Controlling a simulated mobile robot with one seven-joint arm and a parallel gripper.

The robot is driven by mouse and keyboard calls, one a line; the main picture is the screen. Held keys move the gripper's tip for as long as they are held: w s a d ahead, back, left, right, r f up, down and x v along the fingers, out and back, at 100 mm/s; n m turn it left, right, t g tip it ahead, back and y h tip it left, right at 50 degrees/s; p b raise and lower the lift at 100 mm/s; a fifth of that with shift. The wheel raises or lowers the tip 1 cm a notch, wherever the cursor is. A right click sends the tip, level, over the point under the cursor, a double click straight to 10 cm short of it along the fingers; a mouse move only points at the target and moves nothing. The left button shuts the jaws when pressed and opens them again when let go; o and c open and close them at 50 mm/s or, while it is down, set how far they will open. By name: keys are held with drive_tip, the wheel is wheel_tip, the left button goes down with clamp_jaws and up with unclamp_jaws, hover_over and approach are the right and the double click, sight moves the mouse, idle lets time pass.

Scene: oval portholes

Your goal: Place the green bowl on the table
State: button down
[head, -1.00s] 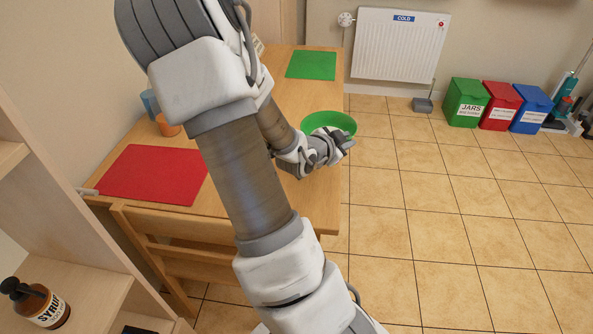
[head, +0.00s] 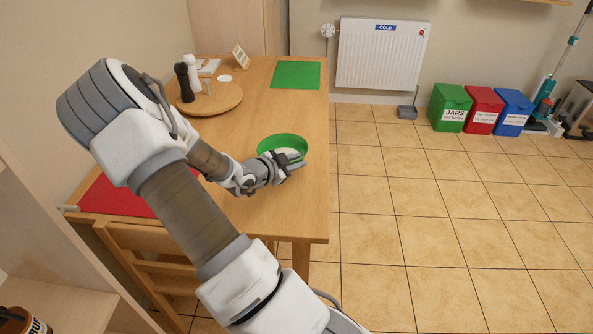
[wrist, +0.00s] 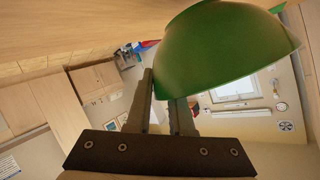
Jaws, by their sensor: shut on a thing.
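The green bowl (head: 283,144) is held at its near rim by my gripper (head: 284,164) in the head view. It appears over the right part of the wooden table (head: 301,196), with something pale visible inside it. In the wrist view the bowl (wrist: 222,48) fills the upper right, and my gripper's fingers (wrist: 163,90) reach up to its edge. My gripper is shut on the bowl. I cannot tell whether the bowl's base touches the table.
A green mat (head: 296,74) and a red mat (head: 118,194) lie on the table. A round wooden board (head: 216,100) with dark and white mills stands at the back left. A chair (head: 150,250) is at the near side. The table's middle right is clear.

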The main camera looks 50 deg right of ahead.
wheel_tip(320, 180, down, 3)
drive_tip(key=shift+f+b, duration=0.15)
drive_tip(key=shift+b, duration=0.25)
drive_tip(key=c, duration=0.8)
unclamp_jaws()
drive_tip(key=shift+o, duration=0.2)
